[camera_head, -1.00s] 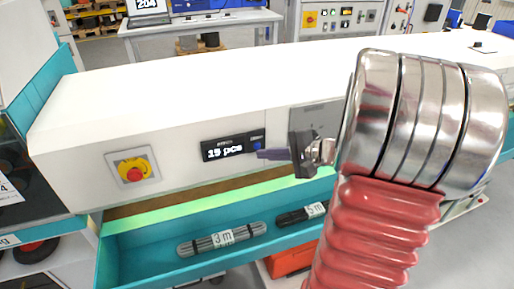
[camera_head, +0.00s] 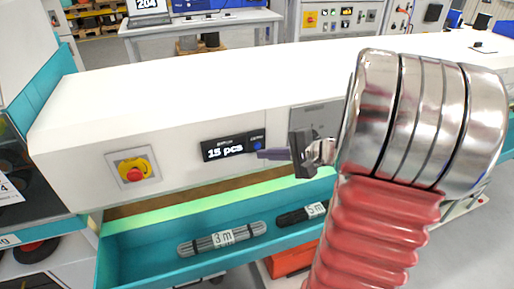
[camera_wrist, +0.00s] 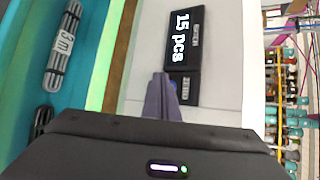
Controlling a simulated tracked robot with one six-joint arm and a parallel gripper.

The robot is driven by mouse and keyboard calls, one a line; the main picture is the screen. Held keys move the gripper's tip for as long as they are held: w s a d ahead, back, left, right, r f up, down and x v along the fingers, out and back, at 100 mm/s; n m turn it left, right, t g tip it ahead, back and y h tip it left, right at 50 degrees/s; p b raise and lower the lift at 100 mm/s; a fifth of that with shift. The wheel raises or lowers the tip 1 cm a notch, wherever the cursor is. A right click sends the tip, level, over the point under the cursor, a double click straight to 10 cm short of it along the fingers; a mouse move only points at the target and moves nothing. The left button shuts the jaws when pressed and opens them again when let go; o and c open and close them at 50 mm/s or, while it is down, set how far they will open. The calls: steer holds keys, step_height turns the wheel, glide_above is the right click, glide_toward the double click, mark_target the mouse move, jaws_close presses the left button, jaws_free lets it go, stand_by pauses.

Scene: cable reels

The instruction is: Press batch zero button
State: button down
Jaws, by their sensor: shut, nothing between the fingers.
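The black counter panel (camera_head: 225,147) on the white machine's front reads "15 pcs"; it also shows in the wrist view (camera_wrist: 182,42). A round blue button (camera_head: 259,146) sits at the panel's right end, with small lettering above it that is too small to read. My gripper (camera_head: 260,154) is shut and empty, its purple-grey fingertips just in front of the panel by the lower edge of the button. In the wrist view, the fingers (camera_wrist: 160,80) reach the panel's button end and partly hide the blue button (camera_wrist: 186,86). I cannot tell whether they touch it.
A red stop button on a yellow plate (camera_head: 133,170) is left of the panel. Below, a teal tray (camera_head: 135,263) holds cable bundles labelled "3 m" (camera_head: 222,238) and "5 m" (camera_head: 302,213).

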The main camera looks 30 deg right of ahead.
steer(key=shift+w, duration=0.15)
steer(key=shift+w+d+r, duration=0.1)
steer(key=shift+w, duration=0.15)
steer(key=shift+w+d, duration=0.1)
steer(key=shift+w, duration=0.3)
stand_by(0.9)
steer(key=shift+s+a, duration=0.2)
steer(key=shift+s, duration=0.65)
steer(key=shift+s, duration=0.1)
steer(key=shift+s+a, duration=0.2)
steer(key=shift+s, duration=0.55)
steer(key=shift+s+a, duration=0.25)
steer(key=shift+s, duration=0.55)
steer(key=shift+s+a, duration=0.2)
steer(key=shift+s, duration=0.55)
